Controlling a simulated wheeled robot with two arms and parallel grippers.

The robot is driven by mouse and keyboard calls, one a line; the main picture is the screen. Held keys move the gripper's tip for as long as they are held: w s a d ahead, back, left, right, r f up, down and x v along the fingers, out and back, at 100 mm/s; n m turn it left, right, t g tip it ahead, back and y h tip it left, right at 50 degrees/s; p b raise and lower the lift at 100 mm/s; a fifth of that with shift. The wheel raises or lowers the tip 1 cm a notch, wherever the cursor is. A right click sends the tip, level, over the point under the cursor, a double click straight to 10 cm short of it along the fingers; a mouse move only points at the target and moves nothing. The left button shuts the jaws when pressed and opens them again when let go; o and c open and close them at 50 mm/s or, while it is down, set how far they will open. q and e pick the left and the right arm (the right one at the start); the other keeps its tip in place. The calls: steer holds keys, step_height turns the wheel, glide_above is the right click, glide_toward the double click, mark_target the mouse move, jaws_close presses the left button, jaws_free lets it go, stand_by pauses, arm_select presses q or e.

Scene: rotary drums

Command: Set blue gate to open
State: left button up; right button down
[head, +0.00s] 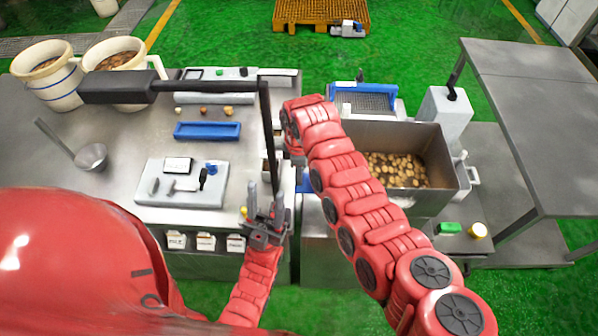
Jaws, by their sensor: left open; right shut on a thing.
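A blue part (305,182) shows beside my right arm, at the gap between the left table and the box with round pieces; I cannot tell for sure that it is the gate. A blue-framed mesh screen (364,99) stands behind the box. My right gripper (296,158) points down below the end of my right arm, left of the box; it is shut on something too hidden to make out. My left gripper (266,205) is open, fingers up, at the right edge of the left table.
A black angled bar (200,86) with a thick end crosses above the left table (125,136). The table holds buckets (50,72), a ladle (90,156), a blue tray (207,131) and a switch panel (182,185). The metal box (441,176) stands at right.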

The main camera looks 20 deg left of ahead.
steer(key=a+b, duration=0.1)
steer(key=b, duration=0.1)
steer(key=s+a+b, duration=0.1)
steer(key=a+b, duration=0.1)
steer(key=c, duration=0.6)
jaws_free()
step_height(320, 180, up, 17)
steer(key=b, duration=0.5)
steer(key=shift+r, duration=0.2)
